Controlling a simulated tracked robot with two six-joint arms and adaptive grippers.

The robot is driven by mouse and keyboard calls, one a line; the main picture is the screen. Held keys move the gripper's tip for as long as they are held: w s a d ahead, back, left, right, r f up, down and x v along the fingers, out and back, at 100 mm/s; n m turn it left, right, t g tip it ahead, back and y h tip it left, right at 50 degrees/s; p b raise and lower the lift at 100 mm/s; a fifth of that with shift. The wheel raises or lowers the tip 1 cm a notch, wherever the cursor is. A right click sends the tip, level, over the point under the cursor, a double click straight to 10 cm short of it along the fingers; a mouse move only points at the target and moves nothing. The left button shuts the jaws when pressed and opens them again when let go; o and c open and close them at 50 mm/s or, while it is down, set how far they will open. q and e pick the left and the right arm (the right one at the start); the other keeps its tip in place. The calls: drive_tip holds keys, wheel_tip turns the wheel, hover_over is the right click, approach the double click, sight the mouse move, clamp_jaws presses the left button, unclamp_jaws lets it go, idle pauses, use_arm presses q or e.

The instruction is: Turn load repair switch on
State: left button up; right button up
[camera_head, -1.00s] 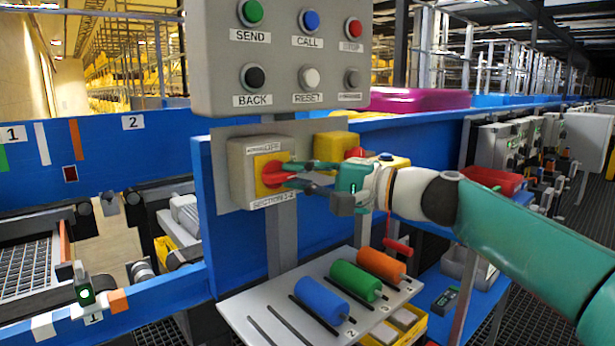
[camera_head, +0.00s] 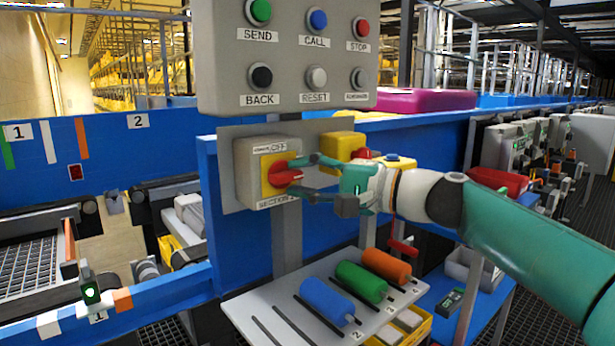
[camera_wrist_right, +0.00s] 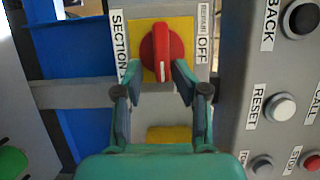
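The switch is a red rotary knob (camera_head: 283,174) on a yellow plate on a grey box (camera_head: 247,180). Its label above reads OFF and the lower label starts with SECTION. In the right wrist view the knob (camera_wrist_right: 161,45) is a long ridge whose white mark faces my gripper; in the head view it lies roughly horizontal. My right gripper (camera_head: 298,177) is at the knob, its fingers on either side. In the right wrist view my gripper's fingertips (camera_wrist_right: 159,76) stand apart with a gap to the ridge; touching cannot be told. My left gripper is out of view.
A button panel (camera_head: 288,88) hangs just above the switch. A second yellow box with a red knob (camera_head: 342,144) stands behind my gripper. Below is a sloped grey shelf (camera_head: 262,300) with blue, green and orange cylinders. A blue conveyor wall (camera_head: 180,145) runs left.

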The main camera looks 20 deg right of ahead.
drive_tip(key=v, duration=1.1)
drive_tip(key=shift+s+d, duration=0.25)
drive_tip(key=shift+s, duration=0.05)
drive_tip(key=shift+f, duration=0.1)
